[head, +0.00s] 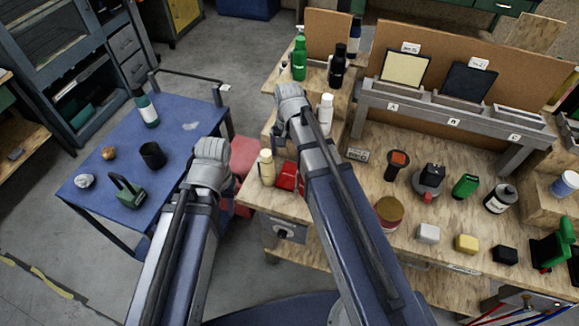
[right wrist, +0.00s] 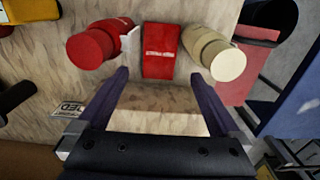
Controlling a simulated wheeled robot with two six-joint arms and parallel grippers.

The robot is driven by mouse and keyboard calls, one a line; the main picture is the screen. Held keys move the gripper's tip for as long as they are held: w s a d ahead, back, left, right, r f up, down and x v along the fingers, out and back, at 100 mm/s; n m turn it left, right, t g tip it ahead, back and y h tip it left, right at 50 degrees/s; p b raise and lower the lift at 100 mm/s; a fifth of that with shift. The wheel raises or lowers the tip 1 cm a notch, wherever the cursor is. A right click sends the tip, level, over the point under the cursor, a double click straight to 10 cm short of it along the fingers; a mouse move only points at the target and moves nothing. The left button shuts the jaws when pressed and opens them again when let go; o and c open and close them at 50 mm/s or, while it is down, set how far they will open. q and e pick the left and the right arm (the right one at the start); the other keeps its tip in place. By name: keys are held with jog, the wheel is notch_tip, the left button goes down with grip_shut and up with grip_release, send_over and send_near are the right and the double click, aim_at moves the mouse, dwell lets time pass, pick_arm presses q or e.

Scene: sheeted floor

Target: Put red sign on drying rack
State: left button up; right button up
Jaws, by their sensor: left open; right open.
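The red sign (head: 287,177) is near the front left of the wooden bench, partly hidden by my right arm. In the right wrist view the red sign (right wrist: 160,50), a small red block with white lettering, sits between a red bottle (right wrist: 92,48) and a cream bottle (right wrist: 205,50). My right gripper (right wrist: 157,82) is open and empty, its fingers apart just short of the sign. In the head view this gripper is hidden behind its arm. The grey drying rack (head: 430,113) has slots marked A, B and C; A holds a cream panel, B a black panel, and C looks empty. My left gripper is not visible.
The cream bottle (head: 267,168) stands left of the sign, by the bench edge. A white bottle (head: 326,112) stands behind. Stamps, bottles and coloured blocks cover the right of the bench. The blue table (head: 190,125) at left holds several items.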

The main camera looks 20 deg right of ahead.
aim_at(289, 175)
notch_tip(289, 175, down, 3)
jog(key=shift+r+b, duration=0.15)
jog(key=shift+b, duration=0.5)
jog(key=shift+w+d+f, duration=0.1)
jog(key=shift+w+f, duration=0.05)
jog(key=shift+f, duration=0.05)
jog(key=shift+f+b, duration=0.3)
jog(key=shift+b, duration=0.25)
jog(key=shift+f+b, duration=0.8)
jog(key=shift+f, duration=0.1)
pick_arm(q)
jog(key=f, duration=0.5)
jog(key=shift+w+d+f, duration=0.1)
jog(key=shift+w+d, duration=0.15)
jog(key=shift+w, duration=0.1)
pick_arm(e)
jog(key=shift+r, duration=0.1)
pick_arm(q)
jog(key=shift+f, duration=0.1)
pick_arm(e)
notch_tip(289, 175, down, 5)
jog(key=b, duration=0.5)
pick_arm(q)
notch_tip(289, 175, down, 5)
